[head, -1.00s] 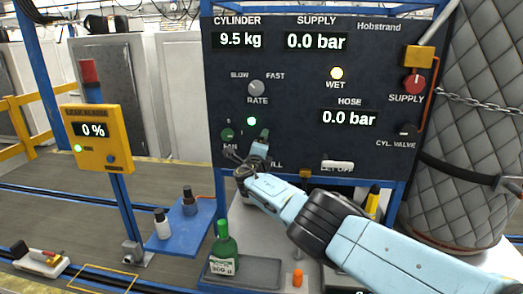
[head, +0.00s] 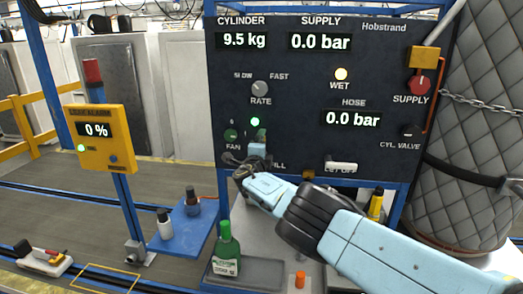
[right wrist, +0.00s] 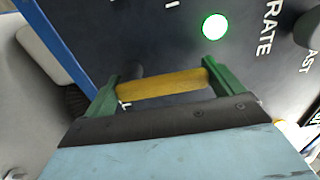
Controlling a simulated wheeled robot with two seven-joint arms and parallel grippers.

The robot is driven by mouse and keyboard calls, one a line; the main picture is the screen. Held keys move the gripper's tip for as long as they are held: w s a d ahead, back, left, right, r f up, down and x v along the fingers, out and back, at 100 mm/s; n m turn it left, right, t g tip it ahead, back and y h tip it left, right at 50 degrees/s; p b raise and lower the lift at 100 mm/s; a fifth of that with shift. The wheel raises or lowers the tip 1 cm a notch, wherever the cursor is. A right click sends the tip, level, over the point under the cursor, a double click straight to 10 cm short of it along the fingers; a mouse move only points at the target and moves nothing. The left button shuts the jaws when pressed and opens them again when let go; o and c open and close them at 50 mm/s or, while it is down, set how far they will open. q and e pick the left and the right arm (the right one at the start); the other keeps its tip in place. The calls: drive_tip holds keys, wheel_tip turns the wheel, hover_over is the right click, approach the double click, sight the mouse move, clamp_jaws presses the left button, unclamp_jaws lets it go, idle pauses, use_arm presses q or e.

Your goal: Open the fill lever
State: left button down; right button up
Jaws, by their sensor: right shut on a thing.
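My right gripper (head: 261,136) is at the lower left of the dark control panel (head: 310,85), just below the green light and above the FILL label. In the right wrist view its green fingers (right wrist: 162,85) are shut on a yellow bar, the fill lever's handle (right wrist: 162,82), which spans between them. In the head view the gripper and wrist hide the lever and part of its label. My left gripper is not in view.
The fan knob (head: 231,134) is close left of the gripper, and the rate knob (head: 260,88) is above. The white let-off lever (head: 341,166) is to the right. A green bottle (head: 226,249) stands on a grey tray (head: 264,273) below my right arm.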

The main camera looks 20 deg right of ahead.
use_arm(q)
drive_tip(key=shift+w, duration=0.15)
use_arm(e)
drive_tip(key=shift+r+n, duration=0.1)
drive_tip(key=shift+n, duration=0.2)
idle(0.4)
drive_tip(key=o, duration=1.1)
drive_tip(key=shift+c, duration=0.2)
drive_tip(key=shift+a, duration=0.1)
